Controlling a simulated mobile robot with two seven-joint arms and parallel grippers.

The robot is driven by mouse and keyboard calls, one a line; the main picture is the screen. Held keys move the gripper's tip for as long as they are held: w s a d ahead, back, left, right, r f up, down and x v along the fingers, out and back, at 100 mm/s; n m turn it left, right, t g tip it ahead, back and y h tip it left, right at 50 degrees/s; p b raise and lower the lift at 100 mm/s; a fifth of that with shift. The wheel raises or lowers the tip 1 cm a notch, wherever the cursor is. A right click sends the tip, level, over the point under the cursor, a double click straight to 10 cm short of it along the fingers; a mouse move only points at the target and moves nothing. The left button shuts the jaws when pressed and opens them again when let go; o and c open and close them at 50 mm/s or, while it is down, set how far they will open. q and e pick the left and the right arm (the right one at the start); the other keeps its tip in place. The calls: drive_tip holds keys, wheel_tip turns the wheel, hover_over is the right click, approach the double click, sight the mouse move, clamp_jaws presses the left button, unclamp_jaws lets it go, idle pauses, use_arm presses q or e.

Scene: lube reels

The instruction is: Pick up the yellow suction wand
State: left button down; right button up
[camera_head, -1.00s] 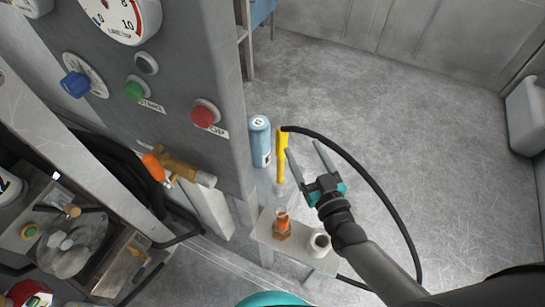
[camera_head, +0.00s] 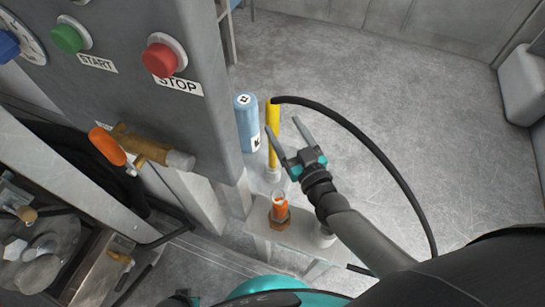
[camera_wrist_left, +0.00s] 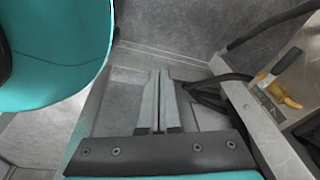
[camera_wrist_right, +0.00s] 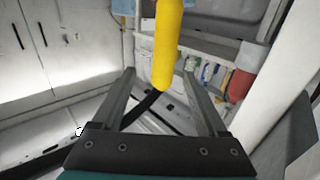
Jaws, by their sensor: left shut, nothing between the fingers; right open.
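The yellow suction wand (camera_head: 273,132) stands upright at the shelf, with a black hose running from its top to the right. My right gripper (camera_head: 286,126) is open beside the wand, one finger overlapping it in the head view. In the right wrist view the wand (camera_wrist_right: 168,45) shows beyond and between the open fingertips of that gripper (camera_wrist_right: 161,82); nothing is clasped. My left gripper (camera_wrist_left: 160,75) is shut and empty in the left wrist view, low near the cabinet side.
A blue canister (camera_head: 247,122) stands just left of the wand. A small shelf (camera_head: 262,231) carries an orange-topped fitting (camera_head: 279,207) and a white cup, now mostly behind my right arm. The control panel (camera_head: 150,95) with a brass valve (camera_head: 150,148) is on the left. Open floor lies to the right.

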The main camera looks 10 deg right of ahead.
sight(277, 117)
drive_tip(key=shift+w+a+b, duration=0.2)
drive_tip(key=shift+w, duration=0.6)
drive_tip(key=shift+w+a+b, duration=0.15)
drive_tip(key=shift+w+b, duration=0.1)
drive_tip(key=shift+w, duration=0.55)
drive_tip(key=shift+w+a+b, duration=0.2)
drive_tip(key=shift+w, duration=0.6)
drive_tip(key=w, duration=0.1)
drive_tip(key=w+a+b, duration=0.1)
drive_tip(key=shift+w, duration=0.3)
use_arm(q)
drive_tip(key=w+d+r, duration=0.3)
drive_tip(key=w+r, duration=0.1)
drive_tip(key=shift+d+r+b, duration=0.15)
drive_tip(key=shift+r+b, duration=0.15)
use_arm(e)
drive_tip(key=shift+w+a+r, duration=0.1)
drive_tip(key=shift+w+a, duration=0.05)
drive_tip(key=shift+w, duration=0.7)
clamp_jaws()
